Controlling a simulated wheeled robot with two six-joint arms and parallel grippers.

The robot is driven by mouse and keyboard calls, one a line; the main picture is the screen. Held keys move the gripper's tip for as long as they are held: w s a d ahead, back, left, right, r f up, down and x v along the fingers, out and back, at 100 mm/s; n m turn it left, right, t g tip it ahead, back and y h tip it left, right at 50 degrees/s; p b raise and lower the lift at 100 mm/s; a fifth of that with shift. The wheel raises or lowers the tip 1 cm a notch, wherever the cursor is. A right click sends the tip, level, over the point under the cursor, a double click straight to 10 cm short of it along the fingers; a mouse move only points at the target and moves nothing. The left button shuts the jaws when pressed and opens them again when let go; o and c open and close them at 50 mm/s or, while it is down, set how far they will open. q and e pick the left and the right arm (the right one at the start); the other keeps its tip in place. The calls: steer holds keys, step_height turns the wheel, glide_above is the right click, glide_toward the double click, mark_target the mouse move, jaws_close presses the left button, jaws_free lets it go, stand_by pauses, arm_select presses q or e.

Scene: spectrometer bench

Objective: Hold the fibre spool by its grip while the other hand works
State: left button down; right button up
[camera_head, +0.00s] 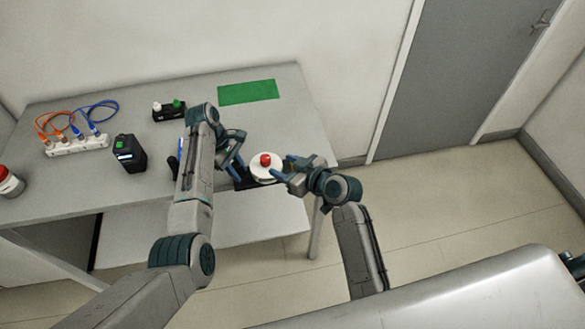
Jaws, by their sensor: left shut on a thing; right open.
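A round white disc with a red knob on top, which I take to be the fibre spool (258,173), is at the right front part of the bench. My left gripper (238,167) is at its left side, shut, apparently on the spool's grip. The exact contact is small and partly hidden by the gripper. A dark part shows below the left jaw, beside the disc. My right gripper (283,167) is open at the right side of the disc, its fingers close to the rim. Whether they touch it I cannot tell.
On the grey bench (60,205) stand a white strip with orange and blue cables (78,146), a black box with a green top (130,155), a black block with white and green knobs (168,110), and a red-and-white object (8,182). A green mat (248,92) lies bare at the back.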

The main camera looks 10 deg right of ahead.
steer(key=shift+v, duration=1.5)
steer(key=shift+w+f, duration=0.1)
steer(key=n+g+y, duration=0.5)
steer(key=n, duration=0.1)
glide_toward(267, 158)
steer(key=x, duration=1)
steer(key=shift+w+a, duration=0.15)
steer(key=shift+a, duration=0.1)
steer(key=shift+c, duration=0.4)
steer(key=c, duration=0.9)
steer(key=shift+f, duration=0.1)
